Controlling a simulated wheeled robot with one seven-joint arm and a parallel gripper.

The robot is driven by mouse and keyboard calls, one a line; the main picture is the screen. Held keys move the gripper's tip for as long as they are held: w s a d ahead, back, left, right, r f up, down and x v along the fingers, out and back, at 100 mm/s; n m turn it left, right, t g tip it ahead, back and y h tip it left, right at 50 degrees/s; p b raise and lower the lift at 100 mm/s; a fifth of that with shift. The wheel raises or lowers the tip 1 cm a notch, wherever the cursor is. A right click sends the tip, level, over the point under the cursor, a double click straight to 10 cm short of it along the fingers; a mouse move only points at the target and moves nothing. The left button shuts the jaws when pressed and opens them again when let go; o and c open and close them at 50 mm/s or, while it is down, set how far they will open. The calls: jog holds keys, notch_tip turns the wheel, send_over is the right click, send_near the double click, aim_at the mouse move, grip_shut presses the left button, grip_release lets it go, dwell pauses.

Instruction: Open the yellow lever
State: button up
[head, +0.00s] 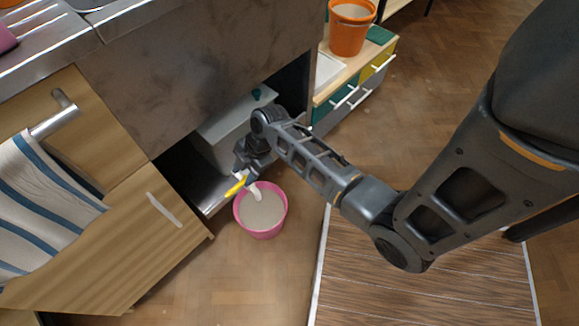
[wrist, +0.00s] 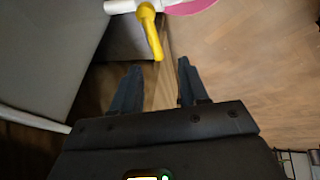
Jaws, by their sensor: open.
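The yellow lever (head: 236,186) sits on a white spout (head: 255,191) low under the counter, at the edge of the pink bucket (head: 243,218). In the wrist view the lever (wrist: 150,32) points down the picture, its free end roughly between my fingertips in the picture. My gripper (wrist: 157,68) is open, with nothing between its fingers. In the head view my gripper (head: 243,167) is just above the lever, its fingers partly hidden by its own dark body. I cannot tell whether a finger touches the lever.
The pink bucket holds a pale grey substance. A white tank (head: 222,130) stands inside the cabinet beside my wrist. An open wooden door (head: 120,235) with a white handle is on the left. An orange bucket (head: 348,38) stands on a drawer unit. Floor is clear around the pink bucket's front.

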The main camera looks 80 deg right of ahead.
jog(key=s+a+r+m+t+h+p, duration=0.1)
jog(key=s+a+r+m+t+p, duration=0.1)
jog(key=s+r, duration=0.3)
jog(key=s+a+r+m+t+h+p, duration=0.1)
jog(key=s+a+r+p, duration=0.4)
jog(key=r, duration=0.5)
jog(key=s+a+r+m+t+h+p, duration=0.2)
jog(key=s+a+r+m+p, duration=0.1)
jog(key=r, duration=0.5)
jog(key=shift+s+a+m+t, duration=0.45)
jog(key=shift+s+m, duration=0.25)
jog(key=shift+s, duration=0.25)
jog(key=shift+r, duration=0.1)
jog(key=s+a+r+m+t+y+p, duration=0.1)
jog(key=s+a+r+m+t+p, duration=0.1)
jog(key=r, duration=1)
jog(key=s+a+r+m+t+p, duration=0.2)
jog(key=s+a+r+t+p, duration=0.1)
jog(key=r, duration=1)
jog(key=shift+s+a+r+y+p, duration=0.25)
jog(key=shift+s+a+y+p, duration=0.2)
jog(key=shift+a+p, duration=0.55)
jog(key=shift+a, duration=0.15)
